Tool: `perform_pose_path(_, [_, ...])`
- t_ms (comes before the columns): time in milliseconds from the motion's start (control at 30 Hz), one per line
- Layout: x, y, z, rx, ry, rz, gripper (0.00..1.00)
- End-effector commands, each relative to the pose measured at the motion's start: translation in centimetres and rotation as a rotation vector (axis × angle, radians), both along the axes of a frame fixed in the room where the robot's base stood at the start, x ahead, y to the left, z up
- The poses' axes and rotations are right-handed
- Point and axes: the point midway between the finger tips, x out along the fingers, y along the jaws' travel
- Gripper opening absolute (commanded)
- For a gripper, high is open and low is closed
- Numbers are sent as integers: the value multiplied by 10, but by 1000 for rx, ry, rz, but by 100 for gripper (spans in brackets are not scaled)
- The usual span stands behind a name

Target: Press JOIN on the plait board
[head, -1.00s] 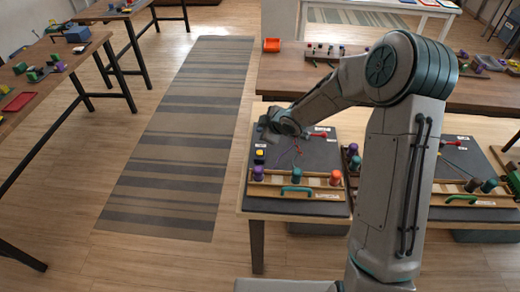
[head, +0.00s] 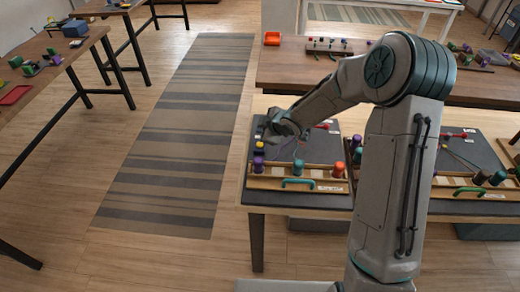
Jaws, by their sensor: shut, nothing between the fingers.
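The plait board (head: 320,152) is a dark board on a wood-topped bench in front of me, left of my arm. Along its front wooden rail stand a purple spool (head: 258,163), a teal spool (head: 298,166) and an orange spool (head: 338,169). A yellow button (head: 259,146) sits near the board's left edge. The labels are too small to read, so I cannot tell which control is JOIN. My gripper (head: 272,134) is over the board's back left part, close to the yellow button and just behind it. It is shut and empty; whether it touches anything is unclear.
A red-handled part (head: 323,126) lies at the board's back. A teal handle (head: 298,183) is on the front rail. A second similar board (head: 470,152) is to the right, partly behind my arm. A striped rug (head: 170,140) leaves open floor to the left.

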Motion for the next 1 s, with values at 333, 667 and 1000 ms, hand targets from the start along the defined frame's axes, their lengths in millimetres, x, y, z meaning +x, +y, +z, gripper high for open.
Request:
perform_pose_path(333, [0,0,-38,-1,0,1,0])
perform_pose_path(667, [0,0,-37,0,-1,-1,0])
perform_pose_path(1000, [0,0,-37,0,-1,-1,0])
